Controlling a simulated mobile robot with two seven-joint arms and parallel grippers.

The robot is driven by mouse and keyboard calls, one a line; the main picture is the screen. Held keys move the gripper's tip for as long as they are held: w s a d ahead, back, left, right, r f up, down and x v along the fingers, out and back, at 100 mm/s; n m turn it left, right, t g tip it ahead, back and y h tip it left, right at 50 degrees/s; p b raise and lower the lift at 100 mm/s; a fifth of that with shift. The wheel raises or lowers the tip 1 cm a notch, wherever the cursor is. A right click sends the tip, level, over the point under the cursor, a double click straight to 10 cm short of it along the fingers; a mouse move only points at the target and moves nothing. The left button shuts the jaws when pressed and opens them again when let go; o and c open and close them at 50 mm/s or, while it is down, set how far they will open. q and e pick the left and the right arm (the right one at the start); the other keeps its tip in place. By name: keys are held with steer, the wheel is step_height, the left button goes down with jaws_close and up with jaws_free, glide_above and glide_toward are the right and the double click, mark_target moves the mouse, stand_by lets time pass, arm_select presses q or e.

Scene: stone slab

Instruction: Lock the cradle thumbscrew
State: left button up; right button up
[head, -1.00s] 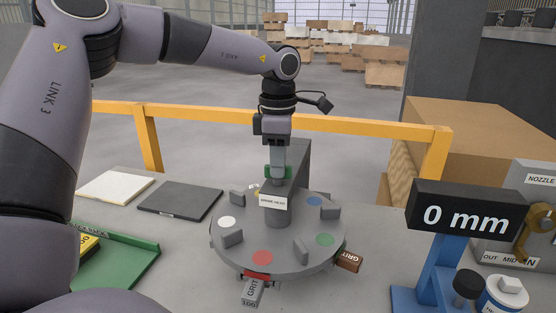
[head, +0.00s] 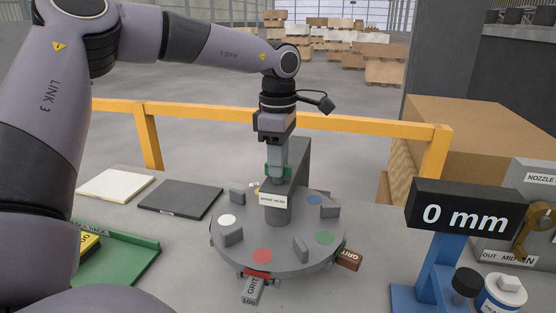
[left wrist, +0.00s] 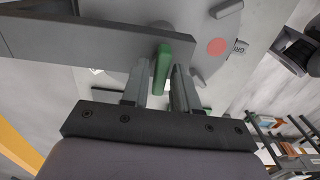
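My left gripper (head: 278,172) is above the grey turret disc (head: 290,262), at its central column. In the left wrist view its two fingers (left wrist: 164,85) stand on either side of a green handle (left wrist: 162,68) and look closed on it. The green handle also shows in the head view (head: 286,172), partly hidden by the fingers. Below it is a white label (head: 274,200) reading "GRIND HEAD". A black knob (head: 467,282) stands beside the blue stand (head: 438,270); I cannot tell whether it is the cradle thumbscrew. My right gripper is not in view.
The blue stand carries a display (head: 466,210) reading "0 mm". A green tray (head: 120,262) and dark (head: 180,198) and white (head: 115,185) plates lie left. A yellow rail (head: 345,125) runs behind.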

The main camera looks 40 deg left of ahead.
arm_select(q)
steer(key=shift+o, duration=0.2)
step_height(320, 180, up, 7)
steer(key=shift+r, duration=0.1)
stand_by(0.5)
stand_by(0.5)
